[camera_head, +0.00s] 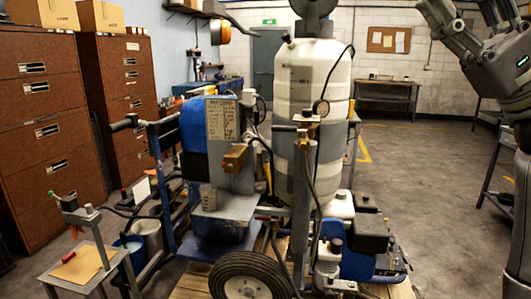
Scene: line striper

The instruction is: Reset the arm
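The line striper (240,215) stands in the middle of the view, with a tall white tank (335,85), a blue frame and a black wheel (247,280) at the front. My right gripper (462,8) is raised at the top right corner, to the right of the tank and apart from it. Its fingers are spread, with their ends close to or past the top edge, and I see nothing held between them. My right arm (520,200) runs down the right edge. My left gripper and arm are not in view.
Brown drawer cabinets (45,125) with boxes (100,16) on top stand at the left. A small stand (80,268) is at the lower left. A workbench (388,95) is at the back wall. The floor (430,160) right of the striper is largely clear.

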